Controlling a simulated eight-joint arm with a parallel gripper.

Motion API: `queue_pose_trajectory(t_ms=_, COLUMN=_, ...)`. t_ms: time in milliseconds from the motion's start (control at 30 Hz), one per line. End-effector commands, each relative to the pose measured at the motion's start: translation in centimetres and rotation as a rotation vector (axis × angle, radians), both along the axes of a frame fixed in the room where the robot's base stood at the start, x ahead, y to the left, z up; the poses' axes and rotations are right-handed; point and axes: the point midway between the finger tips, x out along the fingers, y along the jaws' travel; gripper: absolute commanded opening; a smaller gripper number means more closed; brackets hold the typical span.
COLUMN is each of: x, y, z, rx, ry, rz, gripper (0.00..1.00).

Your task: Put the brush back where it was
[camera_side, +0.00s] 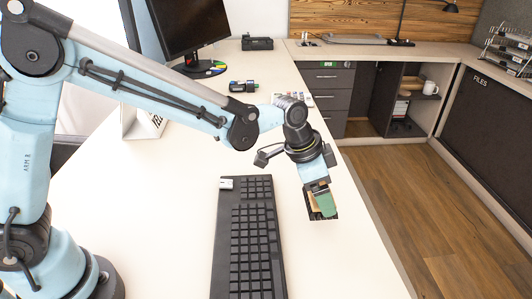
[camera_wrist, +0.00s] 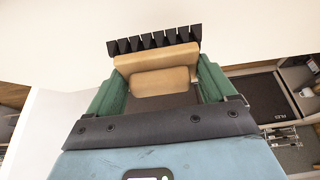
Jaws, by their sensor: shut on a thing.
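The brush has a tan block and a row of black bristles. In the wrist view its tan body (camera_wrist: 158,62) sits between the green fingers of my gripper (camera_wrist: 162,84), with the bristles along its far side. In the side view my gripper (camera_side: 321,202) is right of the keyboard, over the white desk (camera_side: 180,220) near its right edge. The brush (camera_side: 314,202) shows there only partly, as tan and black behind and below a green finger. My gripper is shut on it. I cannot tell whether the bristles touch the desk.
A black keyboard (camera_side: 247,240) lies left of my gripper, with a small white thing (camera_side: 226,184) at its top-left corner. A dark cylindrical object (camera_side: 243,87), a monitor (camera_side: 190,25) and a calendar (camera_side: 146,124) stand farther back. The desk in front of my gripper is clear.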

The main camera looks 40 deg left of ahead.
Motion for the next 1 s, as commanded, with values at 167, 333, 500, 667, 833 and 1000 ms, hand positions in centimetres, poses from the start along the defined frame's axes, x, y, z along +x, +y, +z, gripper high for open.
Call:
queue_pose_trajectory(t_ms=167, x=1.6, y=1.2, z=-1.2, rx=-0.002, ry=0.000, rz=0.001, gripper=0.51)
queue_pose_trajectory(t_ms=333, x=1.8, y=1.4, z=-2.5, rx=0.000, ry=0.000, rz=-0.001, gripper=0.51)
queue_pose_trajectory(t_ms=500, x=1.8, y=1.3, z=-4.8, rx=0.000, ry=0.000, rz=-0.001, gripper=0.51)
queue_pose_trajectory(t_ms=667, x=1.8, y=1.3, z=-5.4, rx=0.000, ry=0.000, rz=-0.001, gripper=0.51)
queue_pose_trajectory(t_ms=833, x=1.8, y=1.3, z=-5.4, rx=0.000, ry=0.000, rz=-0.001, gripper=0.51)
queue_pose_trajectory(t_ms=1000, x=1.8, y=1.3, z=-5.7, rx=0.000, ry=0.000, rz=-0.001, gripper=0.86)
